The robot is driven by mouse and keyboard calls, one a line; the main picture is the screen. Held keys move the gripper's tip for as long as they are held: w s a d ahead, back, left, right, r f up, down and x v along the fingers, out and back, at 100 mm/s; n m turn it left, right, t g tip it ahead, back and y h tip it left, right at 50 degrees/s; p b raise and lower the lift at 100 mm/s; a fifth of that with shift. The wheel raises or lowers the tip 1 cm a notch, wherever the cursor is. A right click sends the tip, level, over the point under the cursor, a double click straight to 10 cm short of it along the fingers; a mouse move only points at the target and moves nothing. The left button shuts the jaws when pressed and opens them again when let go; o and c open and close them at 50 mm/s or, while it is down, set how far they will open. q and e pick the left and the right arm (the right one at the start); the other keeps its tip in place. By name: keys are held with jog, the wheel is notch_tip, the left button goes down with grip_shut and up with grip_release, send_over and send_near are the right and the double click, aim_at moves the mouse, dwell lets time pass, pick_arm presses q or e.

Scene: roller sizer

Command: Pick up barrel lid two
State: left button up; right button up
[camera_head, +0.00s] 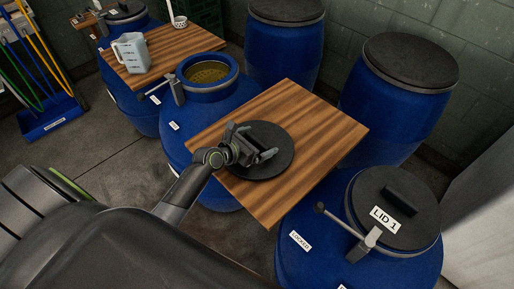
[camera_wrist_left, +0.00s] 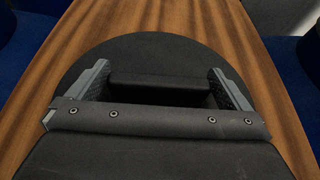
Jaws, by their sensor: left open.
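A round black lid (camera_head: 280,165) lies flat on a wooden board, and I take it for barrel lid two, though no label shows on it. My left gripper (camera_head: 257,146) is over the lid with its fingers pointing to the right. In the left wrist view, the lid (camera_wrist_left: 150,48) fills the middle, and its raised bar handle (camera_wrist_left: 160,84) lies between the two fingers of the open left gripper (camera_wrist_left: 160,92). Gaps show between the handle ends and the fingers. My right gripper is not in view.
The wooden board (camera_head: 325,125) spans blue barrels. A closed barrel with a lid marked LID 1 (camera_head: 388,212) stands at the lower right. An open barrel (camera_head: 208,88) is behind the board. A jug (camera_head: 132,54) stands on another board (camera_head: 180,45). More closed barrels (camera_head: 405,85) stand behind.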

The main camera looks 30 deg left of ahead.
pick_arm(q)
jog(key=c, duration=0.9)
